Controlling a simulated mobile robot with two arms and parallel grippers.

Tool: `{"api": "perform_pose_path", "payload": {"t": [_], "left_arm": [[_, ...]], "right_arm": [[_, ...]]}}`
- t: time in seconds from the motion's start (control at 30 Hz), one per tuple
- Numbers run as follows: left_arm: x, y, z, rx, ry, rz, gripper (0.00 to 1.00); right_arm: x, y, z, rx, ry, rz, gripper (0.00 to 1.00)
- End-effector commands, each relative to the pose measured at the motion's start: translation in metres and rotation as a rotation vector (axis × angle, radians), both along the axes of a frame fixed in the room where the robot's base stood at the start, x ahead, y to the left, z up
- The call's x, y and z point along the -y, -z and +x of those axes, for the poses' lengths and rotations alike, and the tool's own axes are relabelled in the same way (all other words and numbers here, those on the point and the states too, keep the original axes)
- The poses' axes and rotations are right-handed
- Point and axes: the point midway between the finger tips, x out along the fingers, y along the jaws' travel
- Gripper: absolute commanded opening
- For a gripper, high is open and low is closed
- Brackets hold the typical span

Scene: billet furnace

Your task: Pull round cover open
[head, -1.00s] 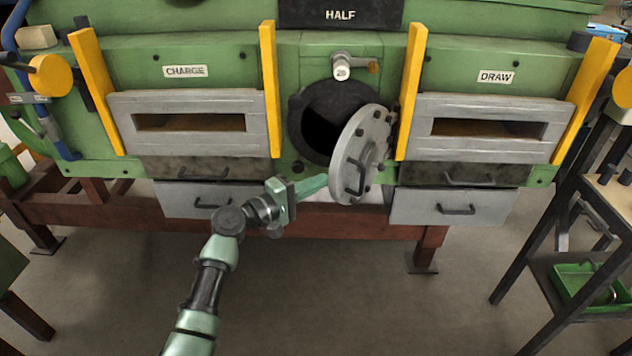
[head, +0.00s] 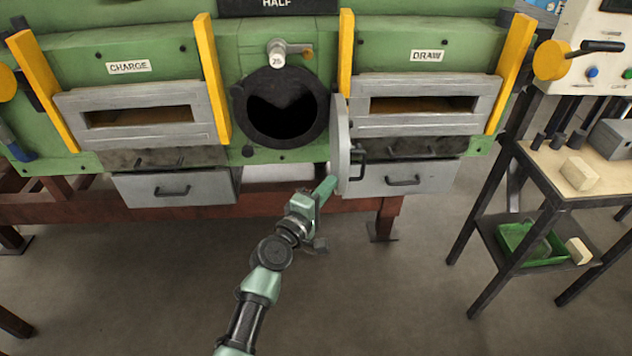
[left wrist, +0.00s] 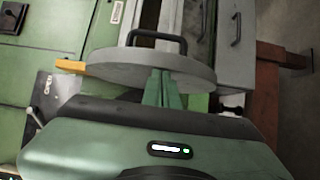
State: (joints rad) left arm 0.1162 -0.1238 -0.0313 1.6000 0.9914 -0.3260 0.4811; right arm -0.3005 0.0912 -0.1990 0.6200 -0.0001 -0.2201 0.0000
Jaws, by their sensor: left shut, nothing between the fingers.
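The round cover (head: 341,143) is a grey disc, swung out on its right side and seen nearly edge-on in the head view. Its black handle (head: 357,160) faces right. The dark round opening (head: 285,108) it belongs to is uncovered. My left gripper (head: 331,187) is shut and empty, its fingertips at the cover's lower left edge, on the inner side. In the left wrist view the cover (left wrist: 150,72) lies across the fingers (left wrist: 163,90), which seem to touch or nearly touch it; the handle (left wrist: 157,38) is beyond. My right gripper is out of view.
The green furnace has a CHARGE door (head: 140,116) at left and a DRAW door (head: 425,104) at right, with yellow bars beside them. A drawer (head: 400,178) is behind the cover. A table (head: 550,170) stands at right. The floor in front is clear.

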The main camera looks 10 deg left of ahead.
Motion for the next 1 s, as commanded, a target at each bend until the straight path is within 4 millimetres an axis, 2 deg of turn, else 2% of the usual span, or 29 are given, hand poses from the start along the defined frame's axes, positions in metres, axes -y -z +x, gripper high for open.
{"api": "perform_pose_path", "payload": {"t": [0.2,0.5,1.0], "left_arm": [[0.017,0.0,0.003,0.0,0.002,-0.001,0.0],[0.022,0.0,0.005,0.0,0.001,0.001,0.0],[0.02,0.0,0.007,0.001,0.002,0.002,0.0]], "right_arm": [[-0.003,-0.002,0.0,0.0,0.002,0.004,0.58],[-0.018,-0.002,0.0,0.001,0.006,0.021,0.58],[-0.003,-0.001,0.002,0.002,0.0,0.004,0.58]]}}
